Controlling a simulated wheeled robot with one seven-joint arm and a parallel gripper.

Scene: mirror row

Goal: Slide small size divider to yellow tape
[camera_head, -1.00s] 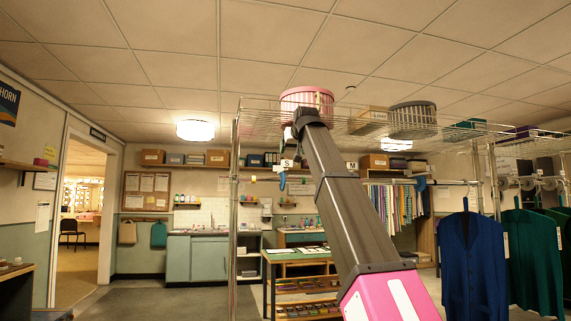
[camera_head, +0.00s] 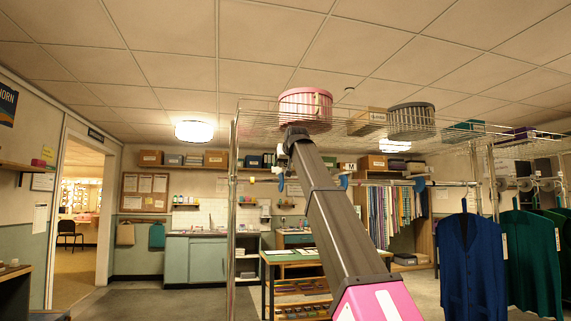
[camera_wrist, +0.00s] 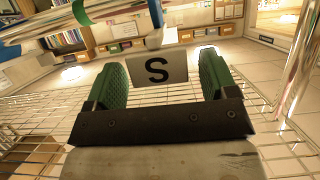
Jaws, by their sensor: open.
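The small size divider (camera_wrist: 157,70), a pale plate marked with a black S, shows between the two green fingers of my gripper (camera_wrist: 160,62) in the wrist view. The fingers stand apart, with visible gaps on both sides of the plate. In the head view my gripper (camera_head: 292,138) is at the garment rail below the wire shelf, and I cannot make out the S there. A plate marked M (camera_head: 348,167) hangs farther right. I cannot make out the yellow tape for certain.
The wire shelf (camera_head: 350,122) runs over the rail and holds a pink round box (camera_head: 305,108) and a grey basket (camera_head: 411,121). A chrome upright (camera_head: 233,210) stands left of my arm. Blue (camera_head: 472,260) and green (camera_head: 532,260) jackets hang at the right.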

